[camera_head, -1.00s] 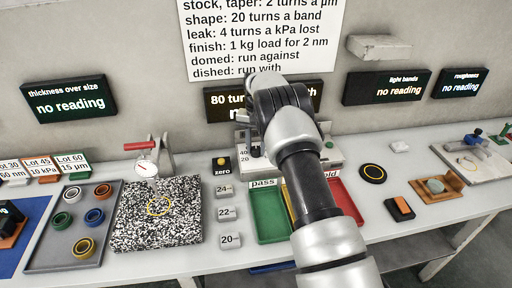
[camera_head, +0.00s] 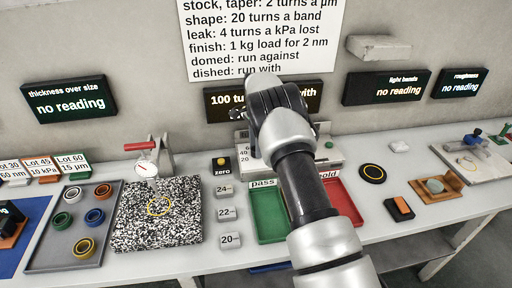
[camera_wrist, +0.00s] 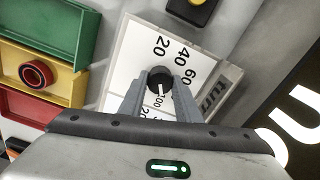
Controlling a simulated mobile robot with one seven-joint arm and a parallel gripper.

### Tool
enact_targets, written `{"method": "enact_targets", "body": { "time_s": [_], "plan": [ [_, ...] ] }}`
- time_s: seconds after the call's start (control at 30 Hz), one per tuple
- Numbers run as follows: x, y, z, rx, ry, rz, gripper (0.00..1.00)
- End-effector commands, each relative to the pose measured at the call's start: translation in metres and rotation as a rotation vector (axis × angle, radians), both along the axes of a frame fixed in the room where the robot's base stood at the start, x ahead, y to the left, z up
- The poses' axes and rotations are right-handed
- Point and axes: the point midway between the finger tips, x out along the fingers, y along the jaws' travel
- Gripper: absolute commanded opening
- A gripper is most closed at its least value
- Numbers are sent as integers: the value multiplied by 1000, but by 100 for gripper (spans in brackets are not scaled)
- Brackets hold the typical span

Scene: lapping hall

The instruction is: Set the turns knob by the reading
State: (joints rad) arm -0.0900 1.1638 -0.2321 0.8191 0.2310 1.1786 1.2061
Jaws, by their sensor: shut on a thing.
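The turns knob (camera_wrist: 159,80) is a dark round knob on a white dial plate (camera_wrist: 124,62) in the wrist view. The plate shows 20, 40, 60 and 100, and the knob's white pointer mark faces the 100 side. My gripper (camera_wrist: 160,92) is shut on the knob, one finger on each side. In the head view my arm hides the knob and the gripper tips. The turns display (camera_head: 232,103) reads "100 tur…" and "with", its middle hidden. The reading displays for thickness over size (camera_head: 70,95), light bands (camera_head: 387,87) and roughness (camera_head: 460,84) all say "no reading".
A wall sheet (camera_head: 260,35) gives turn rules. Green pass tray (camera_head: 268,228) and red tray (camera_head: 345,203) flank my arm. A ring (camera_wrist: 36,73) lies in the yellow tray (camera_wrist: 62,82). A patterned plate (camera_head: 160,225) with a dial gauge stands left.

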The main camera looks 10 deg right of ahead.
Motion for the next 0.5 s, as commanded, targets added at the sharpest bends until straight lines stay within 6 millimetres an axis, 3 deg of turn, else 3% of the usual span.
{"method": "enact_targets", "body": {
  "time_s": [0.5],
  "plan": [
    [1,0,2,-1,-3,-148,8]
  ]
}}
